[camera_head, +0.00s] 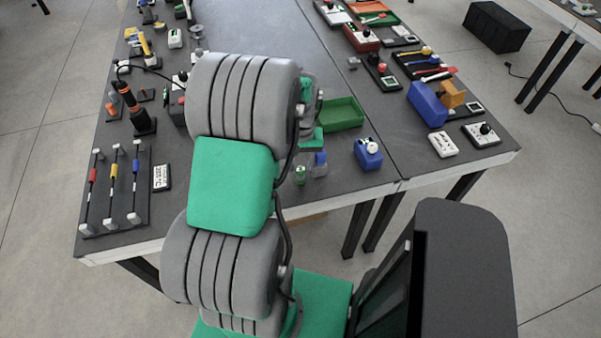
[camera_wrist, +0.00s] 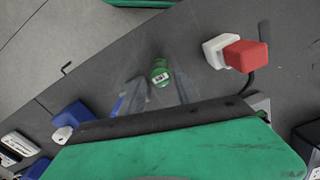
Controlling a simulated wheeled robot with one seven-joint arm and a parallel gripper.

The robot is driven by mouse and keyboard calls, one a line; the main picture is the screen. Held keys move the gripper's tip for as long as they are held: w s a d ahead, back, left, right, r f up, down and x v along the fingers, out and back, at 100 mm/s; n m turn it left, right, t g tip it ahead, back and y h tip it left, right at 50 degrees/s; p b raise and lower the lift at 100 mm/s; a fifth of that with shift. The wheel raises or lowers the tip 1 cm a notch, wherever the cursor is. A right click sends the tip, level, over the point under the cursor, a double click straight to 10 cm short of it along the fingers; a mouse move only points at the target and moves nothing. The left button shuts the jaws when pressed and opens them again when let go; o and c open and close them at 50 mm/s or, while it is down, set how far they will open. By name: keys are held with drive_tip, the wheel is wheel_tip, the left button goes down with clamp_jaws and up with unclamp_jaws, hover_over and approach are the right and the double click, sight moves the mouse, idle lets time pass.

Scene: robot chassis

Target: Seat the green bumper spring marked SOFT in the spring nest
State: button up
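A small green cylinder with a pale label, apparently the green spring (camera_wrist: 160,72), shows in the wrist view; the label's lettering is too small to read. It also stands near the table's front edge in the head view (camera_head: 300,175). My gripper (camera_wrist: 158,83) is open, with the green piece in line between its two fingers; I cannot tell how far above it they are. A blue-topped grey piece (camera_head: 320,165) stands beside the green one; its blue part shows near the left finger in the wrist view. I cannot pick out the spring nest.
A blue box with a white knob (camera_head: 369,153) stands right of the green piece, and a green tray (camera_head: 342,113) lies behind. In the wrist view a red block on a white base (camera_wrist: 240,55) is at the right. My arm hides the table's middle.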

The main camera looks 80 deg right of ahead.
wheel_tip(320, 180, down, 3)
drive_tip(key=shift+r, duration=0.15)
drive_tip(key=shift+c, duration=0.2)
clamp_jaws()
